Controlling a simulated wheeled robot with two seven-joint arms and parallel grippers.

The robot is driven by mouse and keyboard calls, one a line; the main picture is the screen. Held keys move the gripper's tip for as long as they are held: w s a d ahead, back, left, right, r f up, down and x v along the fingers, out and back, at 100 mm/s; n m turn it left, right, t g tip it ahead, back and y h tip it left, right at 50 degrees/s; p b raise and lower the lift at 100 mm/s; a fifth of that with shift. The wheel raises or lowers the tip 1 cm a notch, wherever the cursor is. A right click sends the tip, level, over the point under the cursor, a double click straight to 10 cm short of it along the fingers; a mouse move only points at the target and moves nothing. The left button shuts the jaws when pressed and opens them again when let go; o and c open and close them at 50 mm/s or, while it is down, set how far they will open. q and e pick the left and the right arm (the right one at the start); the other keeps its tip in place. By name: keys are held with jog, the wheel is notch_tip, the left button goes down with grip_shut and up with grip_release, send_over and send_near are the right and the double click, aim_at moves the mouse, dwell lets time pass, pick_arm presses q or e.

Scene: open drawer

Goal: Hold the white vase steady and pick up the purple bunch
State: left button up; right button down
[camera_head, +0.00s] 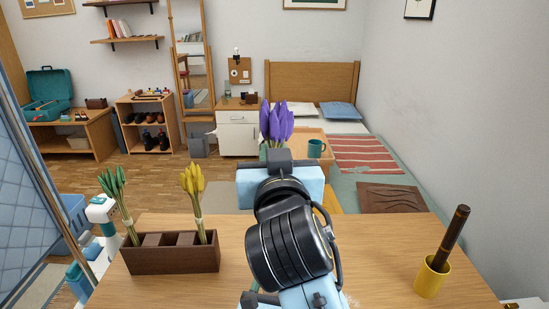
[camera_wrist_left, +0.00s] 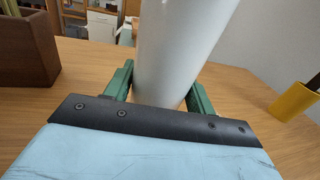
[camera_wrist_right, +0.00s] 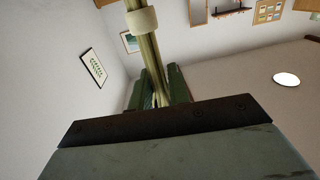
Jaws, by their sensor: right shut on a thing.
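The purple bunch (camera_head: 276,122) stands upright above my right gripper (camera_head: 280,156) in the head view. In the right wrist view, its green stems with a pale band (camera_wrist_right: 142,20) run between the fingers of my right gripper (camera_wrist_right: 156,84), which is shut on them. The flower heads are outside that view. The white vase (camera_wrist_left: 178,45) stands between the green fingers of my left gripper (camera_wrist_left: 162,82) in the left wrist view, one finger on each side. I cannot tell whether both fingers press on it. In the head view my right arm hides the vase and left gripper.
A dark wooden box (camera_head: 170,260) on the table (camera_head: 390,235) holds a green bunch (camera_head: 118,200) and a yellow bunch (camera_head: 194,200). A yellow cup (camera_head: 431,277) with a dark stick stands at the right. The table between vase and cup looks clear.

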pick_arm(q)
jog(key=o, duration=0.4)
